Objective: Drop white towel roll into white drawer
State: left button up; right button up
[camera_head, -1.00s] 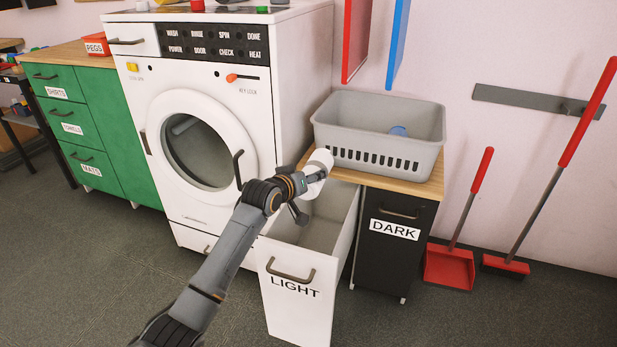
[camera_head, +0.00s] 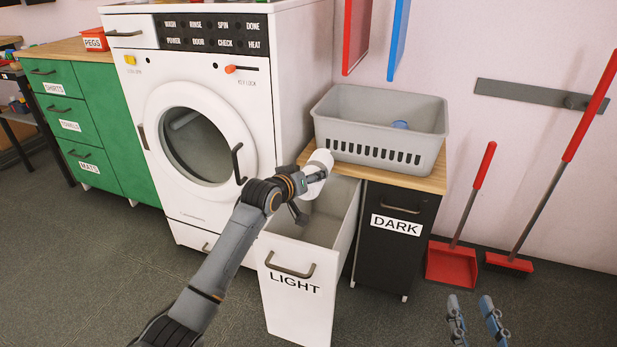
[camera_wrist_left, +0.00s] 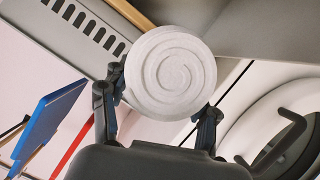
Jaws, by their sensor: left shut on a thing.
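The white towel roll (camera_head: 321,158) is held in my left gripper (camera_head: 312,178) above the open white drawer marked LIGHT (camera_head: 296,300). In the left wrist view the roll's spiral end (camera_wrist_left: 170,72) faces the camera, between the two dark fingers. The drawer is pulled out and its grey inside (camera_head: 322,228) shows below the gripper; what I see of it is empty. My right gripper (camera_head: 475,320) shows at the bottom right edge, its two blue-grey fingers apart with nothing between them.
A grey laundry basket (camera_head: 378,128) with a blue item inside stands on the wooden top above the black DARK drawer (camera_head: 397,240). The washing machine (camera_head: 290,95) is left of the drawer. A red dustpan (camera_head: 452,264) and broom (camera_head: 508,262) lean at the right wall.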

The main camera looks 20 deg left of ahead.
jog(key=shift+r, duration=0.25)
pick_arm(q)
jog(key=o, duration=1.4)
jog(key=shift+c, duration=0.2)
jog(key=shift+s, duration=0.1)
jog(key=shift+s, duration=0.3)
jog(key=v, duration=1.1)
jog(key=shift+s+r, duration=0.1)
